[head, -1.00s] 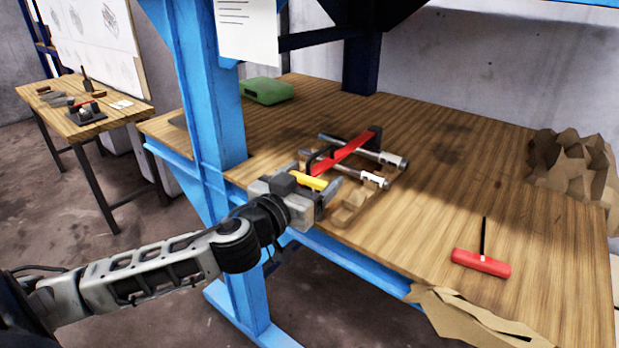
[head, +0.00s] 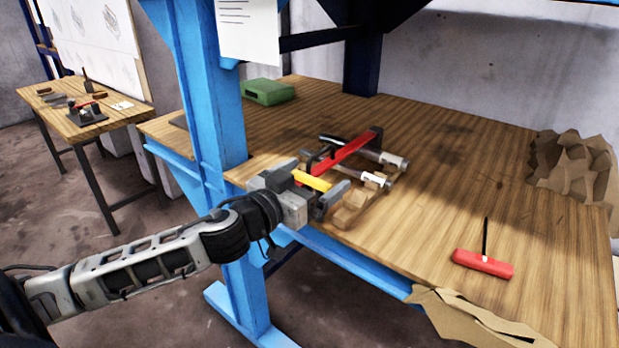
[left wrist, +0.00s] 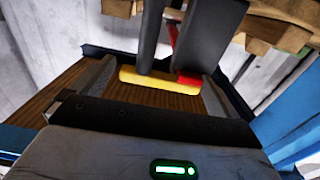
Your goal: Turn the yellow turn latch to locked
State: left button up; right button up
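The yellow turn latch (head: 312,181) is a short bar at the near end of a fixture on the wooden workbench. It also shows in the left wrist view (left wrist: 158,81), lying crosswise. My left gripper (head: 320,174) is at the latch with its fingers apart, one on each side of the bar. In the left wrist view the fingers of the left gripper (left wrist: 157,88) stand near the bar's two ends, with small gaps; I cannot tell whether either touches. Dark uprights (left wrist: 205,38) hide part of the view behind the bar. My right gripper is not in view.
A red bar (head: 345,153) and metal cylinders (head: 380,156) lie just beyond the latch. A red T-handled tool (head: 483,263) lies at the right front, a green case (head: 268,91) at the back. A blue post (head: 205,90) stands left of my gripper. The bench's right middle is clear.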

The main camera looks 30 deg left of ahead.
pick_arm(q)
jog(key=shift+s, duration=0.1)
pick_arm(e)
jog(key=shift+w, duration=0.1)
pick_arm(q)
jog(key=shift+s, duration=0.2)
jog(key=s+a+p, duration=0.1)
jog(key=s, duration=1.4)
jog(key=shift+s+a, duration=0.15)
jog(key=shift+a, duration=0.1)
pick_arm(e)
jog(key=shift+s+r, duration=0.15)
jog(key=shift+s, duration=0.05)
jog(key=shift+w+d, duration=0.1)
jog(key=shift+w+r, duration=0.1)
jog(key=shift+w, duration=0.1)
